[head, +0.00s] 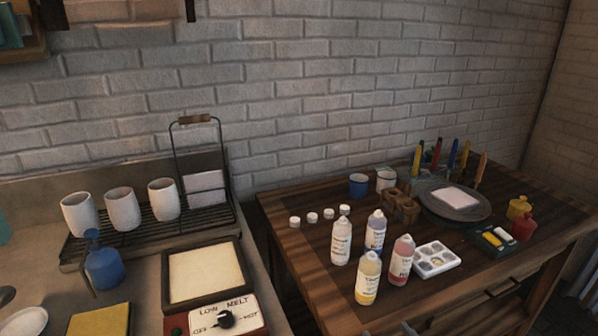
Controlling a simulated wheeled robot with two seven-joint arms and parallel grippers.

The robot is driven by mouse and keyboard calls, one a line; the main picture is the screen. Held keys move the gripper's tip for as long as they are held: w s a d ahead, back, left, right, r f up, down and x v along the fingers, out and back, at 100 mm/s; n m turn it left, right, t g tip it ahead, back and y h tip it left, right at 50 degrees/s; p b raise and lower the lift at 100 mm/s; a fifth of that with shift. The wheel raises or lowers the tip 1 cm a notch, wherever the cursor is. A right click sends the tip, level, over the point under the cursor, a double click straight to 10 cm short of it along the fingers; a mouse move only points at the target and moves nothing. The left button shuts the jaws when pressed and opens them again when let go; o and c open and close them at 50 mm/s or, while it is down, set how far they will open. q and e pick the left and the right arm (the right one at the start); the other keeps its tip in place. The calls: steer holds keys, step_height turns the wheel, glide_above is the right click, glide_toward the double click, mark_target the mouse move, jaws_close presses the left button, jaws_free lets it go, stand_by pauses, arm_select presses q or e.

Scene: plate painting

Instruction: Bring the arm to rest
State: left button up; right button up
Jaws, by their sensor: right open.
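My right gripper (407,328) shows only as a small grey part at the bottom edge of the head view, by the front of the wooden table (300,262). Most of it is cut off by the frame. It is open, and I see nothing held in it. It is apart from the bottles on the table. My left gripper is not in view.
Several bottles stand on the table, among them a yellow one (368,278), beside a white palette (436,260). A grey round plate (478,212) lies behind. On the left counter are white cups (122,210) on a rack and a melt heater (235,315).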

steer(key=s+f+g+h, duration=0.2)
steer(key=s+f+g, duration=0.2)
steer(key=s+g, duration=0.9)
steer(key=s+f+p, duration=0.2)
steer(key=s+f, duration=0.1)
steer(key=f, duration=1.1)
steer(key=s+f+p, duration=0.2)
steer(key=f, duration=1.2)
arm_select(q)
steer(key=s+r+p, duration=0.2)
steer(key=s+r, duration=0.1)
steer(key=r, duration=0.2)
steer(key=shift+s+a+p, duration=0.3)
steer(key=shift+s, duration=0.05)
arm_select(e)
steer(key=s+d+f, duration=0.1)
steer(key=s+f, duration=0.6)
steer(key=s, duration=0.2)
steer(key=s+d+f, duration=0.2)
steer(key=s+f, duration=0.5)
steer(key=s, duration=0.3)
steer(key=shift+d+g, duration=0.25)
steer(key=shift+g, duration=0.15)
